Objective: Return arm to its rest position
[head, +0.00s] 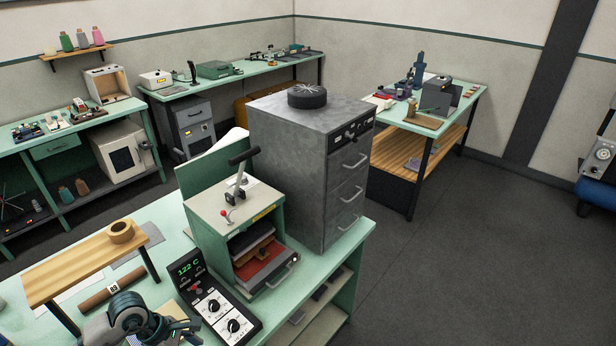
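Part of one arm of mine shows at the bottom left edge of the head view, with what looks like its gripper (178,328) low over the mint-green workbench (340,262). It is the left one, judging by the side it comes in from. Its fingers are small, dark and partly cut off by the frame edge, so I cannot tell whether they are open or shut. I see nothing clearly held in it. It is just left of a black control box (222,308) with a green 122 C display and dials. My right arm and gripper are out of view.
A green press (215,208) with a black lever and an open red drawer stands behind the control box. A grey drawer cabinet (285,150) stands beside it. A wooden stand (75,265) with a tape roll (121,231) and a brown rod (110,288) are left. Right floor is clear.

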